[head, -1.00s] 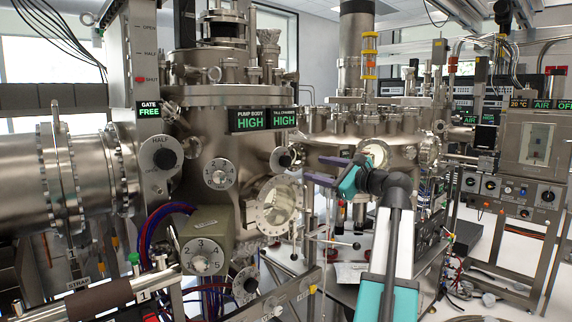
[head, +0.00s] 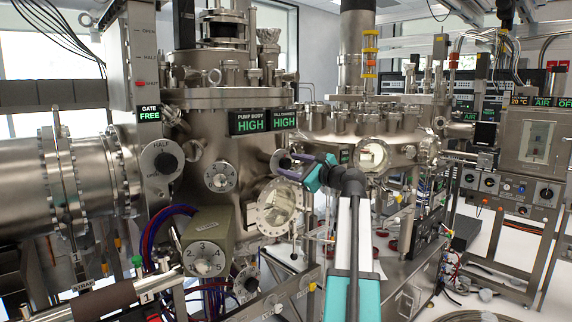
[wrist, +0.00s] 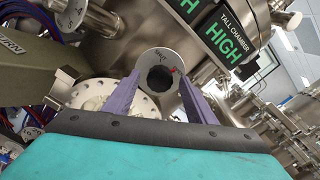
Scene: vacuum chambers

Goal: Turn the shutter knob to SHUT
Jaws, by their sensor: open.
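A dark round knob on a pale round plate (wrist: 160,70) lies straight ahead in the wrist view. A small red mark shows on the plate. The knob also shows in the head view (head: 283,161), beside the pump body. In the head view my gripper (head: 289,166) points left at the knob. I cannot tell whether the fingers touch it.
A round flanged window (head: 279,207) sits just below the knob. Other dials are a HALF dial (head: 163,160), a numbered dial (head: 220,177) and a box-mounted dial (head: 204,260). PUMP BODY and TALL CHAMBER signs (head: 263,121) hang just above. A second chamber stands behind my arm.

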